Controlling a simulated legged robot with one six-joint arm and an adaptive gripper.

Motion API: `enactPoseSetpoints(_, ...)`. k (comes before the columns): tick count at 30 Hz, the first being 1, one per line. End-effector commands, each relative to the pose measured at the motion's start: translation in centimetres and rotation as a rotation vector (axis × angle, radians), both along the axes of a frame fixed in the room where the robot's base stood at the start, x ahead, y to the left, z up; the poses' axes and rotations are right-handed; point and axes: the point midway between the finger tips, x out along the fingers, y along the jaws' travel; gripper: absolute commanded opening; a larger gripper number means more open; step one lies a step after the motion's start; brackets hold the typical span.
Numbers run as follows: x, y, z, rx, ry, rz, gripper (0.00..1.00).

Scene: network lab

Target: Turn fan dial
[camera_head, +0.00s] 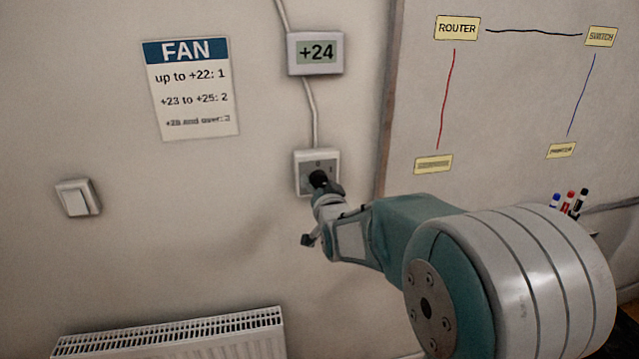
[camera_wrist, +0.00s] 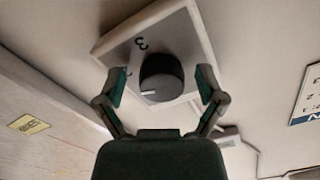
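The fan dial is a dark round knob (camera_wrist: 163,72) on a pale square wall plate (camera_head: 301,184). In the wrist view a white mark shows on the knob's lower left, and a digit 3 shows upside down on the plate. Another digit is partly hidden by a finger. My gripper (camera_wrist: 161,82) is open, one finger on each side of the knob with a visible gap at both sides. In the head view my gripper (camera_head: 326,188) covers part of the plate. A display (camera_head: 316,53) reads +24. The FAN notice (camera_head: 190,88) gives 2 for +23 to +25.
A light switch (camera_head: 78,198) is on the wall at left, and a radiator (camera_head: 180,335) stands below. A board (camera_head: 500,100) with labels and drawn lines fills the right, with several markers (camera_head: 569,203) at its lower edge. The wall around the dial is clear.

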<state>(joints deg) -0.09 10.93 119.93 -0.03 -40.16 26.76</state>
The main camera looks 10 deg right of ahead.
Motion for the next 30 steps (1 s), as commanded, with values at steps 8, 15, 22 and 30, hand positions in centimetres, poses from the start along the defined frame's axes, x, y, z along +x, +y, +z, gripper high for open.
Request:
enactPoseSetpoints(8, 0.0, -0.1, 0.4, 0.000, -0.008, -0.002, 0.93)
enactPoseSetpoints(15, -2.1, 0.0, 0.6, 0.000, -0.010, -0.002, 0.93)
enactPoseSetpoints(22, -6.8, 0.0, 0.4, 0.000, -0.008, -0.001, 0.93)
enactPoseSetpoints(30, -11.0, 0.1, 0.3, -0.001, -0.008, 0.000, 0.93)
